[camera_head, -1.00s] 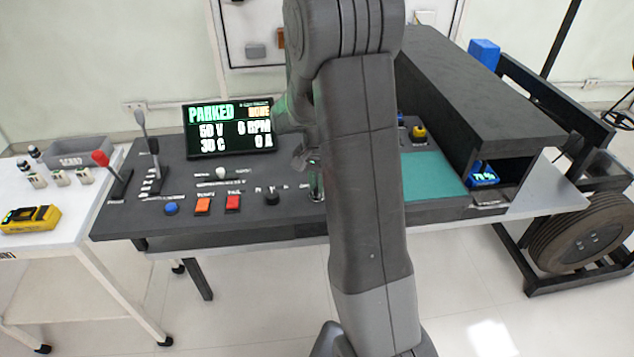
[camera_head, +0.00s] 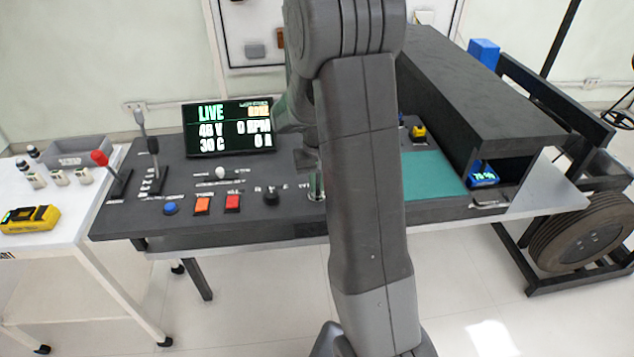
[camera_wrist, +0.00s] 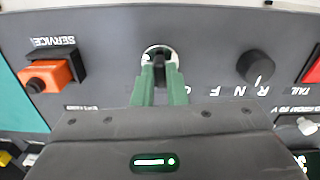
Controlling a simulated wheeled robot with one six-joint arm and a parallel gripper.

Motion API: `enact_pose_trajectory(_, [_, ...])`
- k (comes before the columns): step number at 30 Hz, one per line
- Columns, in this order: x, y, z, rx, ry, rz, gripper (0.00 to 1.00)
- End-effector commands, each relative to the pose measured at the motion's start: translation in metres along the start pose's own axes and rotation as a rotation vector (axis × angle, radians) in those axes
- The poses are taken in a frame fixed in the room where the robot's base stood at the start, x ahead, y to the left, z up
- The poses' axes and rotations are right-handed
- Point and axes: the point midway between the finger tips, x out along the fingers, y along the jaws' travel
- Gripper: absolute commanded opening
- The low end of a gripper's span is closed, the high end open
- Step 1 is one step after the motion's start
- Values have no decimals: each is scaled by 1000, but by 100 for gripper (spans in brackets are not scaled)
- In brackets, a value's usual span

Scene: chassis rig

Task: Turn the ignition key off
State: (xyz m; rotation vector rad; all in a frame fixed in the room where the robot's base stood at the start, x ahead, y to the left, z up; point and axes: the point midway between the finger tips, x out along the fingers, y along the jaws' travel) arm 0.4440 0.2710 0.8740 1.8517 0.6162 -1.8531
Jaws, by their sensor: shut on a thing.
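The ignition key (camera_wrist: 160,71) is a small dark piece in a round silver-rimmed lock (camera_wrist: 148,55) on the dark console, at the top centre of the wrist view. My gripper (camera_wrist: 160,82) has its green fingers shut on the key, one on each side. In the head view my arm hides most of the gripper and the key; only part of the gripper's side shows left of the arm. The display (camera_head: 228,127) reads LIVE, with a speed of 0 RPM. The key's exact angle is hard to tell between the fingers.
A black selector knob (camera_wrist: 256,66) marked R, N, F sits right of the key in the wrist view. An orange SERVICE switch (camera_wrist: 50,74) sits to the left. Red (camera_head: 232,202) and orange (camera_head: 202,205) switches and levers (camera_head: 110,172) stand on the console's left part.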

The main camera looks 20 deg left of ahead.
Motion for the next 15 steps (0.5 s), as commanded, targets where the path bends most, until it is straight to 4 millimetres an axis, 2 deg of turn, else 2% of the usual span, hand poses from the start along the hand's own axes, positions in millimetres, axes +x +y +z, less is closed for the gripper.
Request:
enact_pose_trajectory(9, [-1,1,0,-256,1,0,0])
enact_pose_trajectory(15, [-1,1,-1,-364,1,1,0])
